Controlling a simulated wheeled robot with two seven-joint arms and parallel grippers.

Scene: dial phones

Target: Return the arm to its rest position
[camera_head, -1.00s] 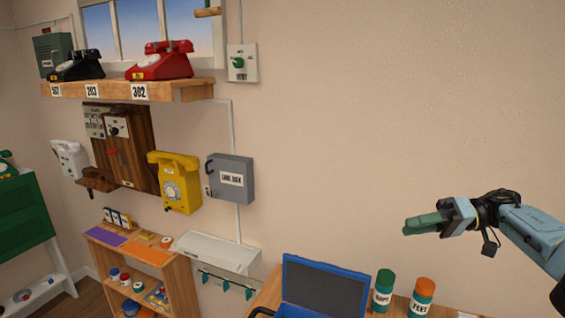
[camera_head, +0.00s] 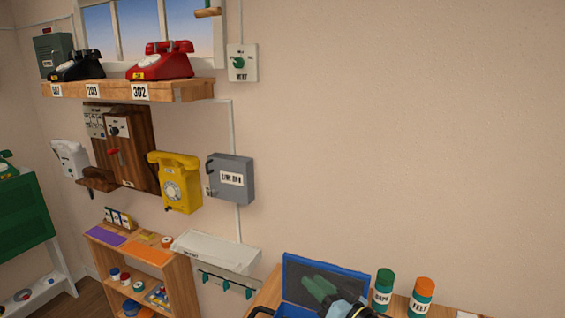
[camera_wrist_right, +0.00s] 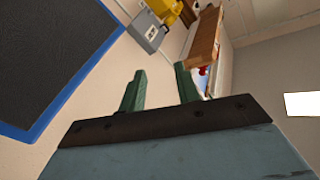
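My right gripper (camera_head: 319,286) is low in the head view, in front of the open blue case (camera_head: 363,272). Its two green fingers point up and to the left. In the right wrist view the fingers (camera_wrist_right: 160,78) stand apart with nothing between them, so it is open and empty. Most of the right arm is below the picture edge. My left gripper is in neither view.
A green-capped jar (camera_head: 383,291) and an orange-capped jar (camera_head: 422,298) stand right of the case. A yellow phone (camera_head: 178,183) and a grey box (camera_head: 232,179) hang on the wall. A shelf (camera_head: 190,90) carries red and black phones. The right wall is bare.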

